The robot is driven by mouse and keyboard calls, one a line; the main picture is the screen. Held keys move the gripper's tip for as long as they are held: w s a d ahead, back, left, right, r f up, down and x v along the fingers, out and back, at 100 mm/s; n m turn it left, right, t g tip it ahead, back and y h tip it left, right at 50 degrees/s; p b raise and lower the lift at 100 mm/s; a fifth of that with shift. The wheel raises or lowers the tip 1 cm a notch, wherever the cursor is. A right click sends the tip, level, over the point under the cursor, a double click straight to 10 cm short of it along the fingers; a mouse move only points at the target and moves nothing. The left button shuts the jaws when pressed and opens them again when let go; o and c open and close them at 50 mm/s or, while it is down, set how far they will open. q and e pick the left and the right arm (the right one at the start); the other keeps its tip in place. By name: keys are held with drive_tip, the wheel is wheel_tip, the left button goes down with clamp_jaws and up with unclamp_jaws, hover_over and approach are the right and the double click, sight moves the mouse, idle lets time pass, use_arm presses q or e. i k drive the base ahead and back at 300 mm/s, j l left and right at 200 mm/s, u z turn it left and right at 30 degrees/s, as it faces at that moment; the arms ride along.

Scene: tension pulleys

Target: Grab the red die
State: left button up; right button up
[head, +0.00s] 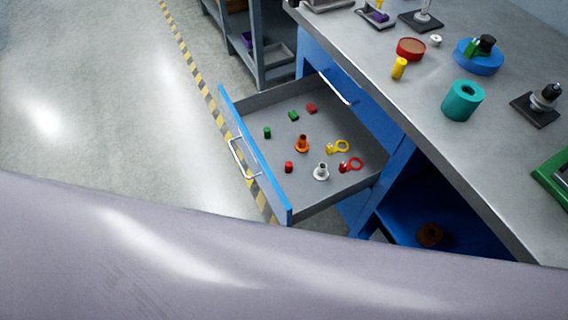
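An open drawer (248,104) with a blue front holds several small parts. Red things in it are a small block (311,108) at the back, a short cylinder (289,167) near the front, and a part with a ring handle (351,165) at the right. I cannot tell which of these is the red die. Green pieces (293,116), an orange flanged part (302,144), a white flanged part (321,172) and a yellow ringed part (339,147) lie among them. Neither gripper is in view.
A grey workbench (430,140) stands right of the drawer, with a teal cylinder (462,100), a yellow cylinder (399,68) and a red round dish (410,49). A blue-grey shelf (262,45) stands behind. A large pale surface blocks the bottom. Floor at left is clear.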

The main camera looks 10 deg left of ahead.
sight(289, 164)
drive_tip(key=i+j+z, duration=0.25)
drive_tip(key=j+z, duration=0.2)
drive_tip(key=i+j+z, duration=0.15)
drive_tip(key=j+z, duration=1.2)
drive_tip(key=j, duration=0.2)
drive_tip(key=k+j+z, duration=0.1)
drive_tip(key=j+z, duration=0.35)
drive_tip(key=k+j+z, duration=0.2)
drive_tip(key=j+z, duration=0.25)
drive_tip(key=j, duration=0.15)
drive_tip(key=k+j+z, duration=0.3)
drive_tip(key=z, duration=0.15)
drive_tip(key=i+l+z, duration=0.25)
